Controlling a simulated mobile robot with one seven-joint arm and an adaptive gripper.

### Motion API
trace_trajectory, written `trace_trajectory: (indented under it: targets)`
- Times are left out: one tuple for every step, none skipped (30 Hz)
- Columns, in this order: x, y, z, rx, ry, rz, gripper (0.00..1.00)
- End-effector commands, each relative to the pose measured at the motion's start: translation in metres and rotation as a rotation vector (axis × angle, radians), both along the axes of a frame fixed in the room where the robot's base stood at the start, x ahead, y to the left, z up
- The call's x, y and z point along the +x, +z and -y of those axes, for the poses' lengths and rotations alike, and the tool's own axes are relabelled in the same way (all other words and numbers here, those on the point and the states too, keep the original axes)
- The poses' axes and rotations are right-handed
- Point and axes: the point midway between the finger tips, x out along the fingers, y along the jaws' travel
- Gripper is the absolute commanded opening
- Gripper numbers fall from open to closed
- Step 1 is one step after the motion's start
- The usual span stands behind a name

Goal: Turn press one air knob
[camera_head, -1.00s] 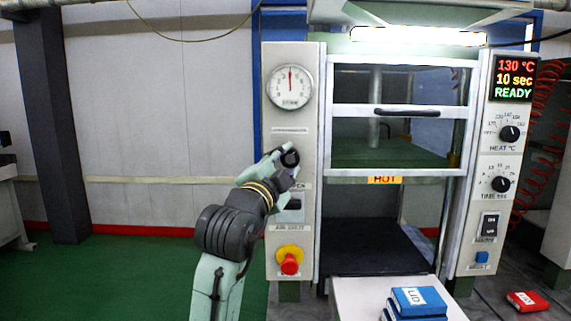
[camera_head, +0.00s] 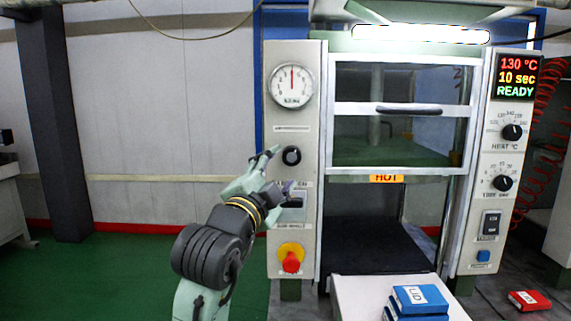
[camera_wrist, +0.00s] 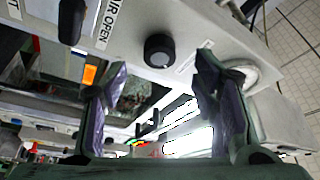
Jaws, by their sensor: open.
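The air knob (camera_head: 291,155) is a round black knob on the press's grey left panel, below the pressure gauge (camera_head: 292,86). It also shows in the wrist view (camera_wrist: 158,50), with an "AIR OPEN" label (camera_wrist: 110,24) to its left. My gripper (camera_head: 279,168) is open and empty, just left of and below the knob in the head view. In the wrist view the two fingers stand apart, and the knob appears between and beyond their tips, with no finger seen touching it. The press display (camera_head: 516,78) reads 130 °C, 10 sec, READY.
A dark switch (camera_head: 292,202) and a red emergency button (camera_head: 291,262) sit lower on the left panel. The press's glass door (camera_head: 400,110) is raised above a dark bed (camera_head: 375,250). Blue boxes (camera_head: 420,297) lie on a white stand in front. Floor left is clear.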

Motion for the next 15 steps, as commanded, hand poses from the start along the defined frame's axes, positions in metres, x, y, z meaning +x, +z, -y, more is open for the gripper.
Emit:
trace_trajectory:
  targets:
    - [-0.011,-0.002,-0.005,0.000,0.003,0.002,0.54]
    - [-0.017,-0.003,-0.007,-0.001,0.002,0.001,0.54]
    - [-0.025,-0.005,-0.010,-0.001,0.003,0.001,0.54]
    - [-0.030,-0.006,-0.012,-0.001,0.003,0.001,0.54]
    - [-0.035,-0.007,-0.013,-0.001,0.002,0.001,0.54]
    - [-0.041,-0.008,-0.015,-0.001,0.002,0.001,0.54]
    - [-0.045,-0.009,-0.016,0.001,0.002,0.001,0.54]
    - [-0.049,-0.010,-0.018,0.000,0.001,0.000,0.54]
    - [-0.053,-0.011,-0.020,0.000,0.001,0.000,0.54]
    - [-0.056,-0.011,-0.020,0.000,0.001,0.000,0.54]
    - [-0.058,-0.012,-0.021,0.000,0.001,0.000,0.54]
    - [-0.060,-0.012,-0.022,0.000,0.000,0.000,0.54]
    - [-0.061,-0.013,-0.022,0.000,0.000,-0.001,0.54]
    - [-0.062,-0.013,-0.022,-0.001,-0.001,-0.001,0.54]
    - [-0.062,-0.013,-0.022,-0.001,-0.001,-0.001,0.54]
